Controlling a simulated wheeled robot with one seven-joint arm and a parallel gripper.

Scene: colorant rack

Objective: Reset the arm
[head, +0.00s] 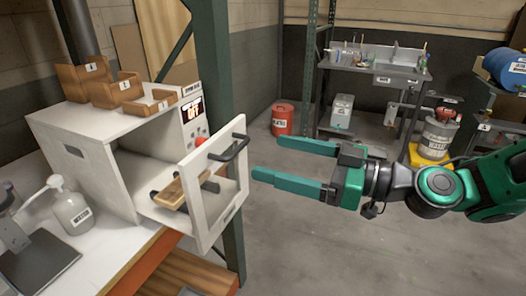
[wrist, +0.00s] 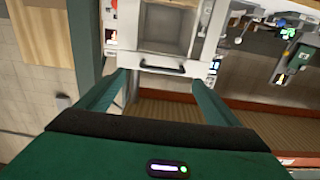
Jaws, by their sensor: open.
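My gripper (head: 280,162) is open and empty, with its two green fingers spread and pointing left. It hangs in the air to the right of a white cabinet (head: 85,140) on the bench. The cabinet's drawer is pulled out, and its white front (head: 228,205) carries a dark handle (head: 231,147). A wooden piece (head: 172,195) lies in the drawer. In the wrist view the handle (wrist: 176,69) shows ahead, between the fingers (wrist: 153,95) in the picture. The fingers look apart from it.
Wooden bins (head: 118,88) sit on the cabinet. A green post (head: 216,80) stands close behind the drawer. A pump bottle (head: 72,208) stands on the bench (head: 125,262). A red bucket (head: 283,118) and a grey work table (head: 375,68) are farther back. The floor (head: 330,240) below my gripper is clear.

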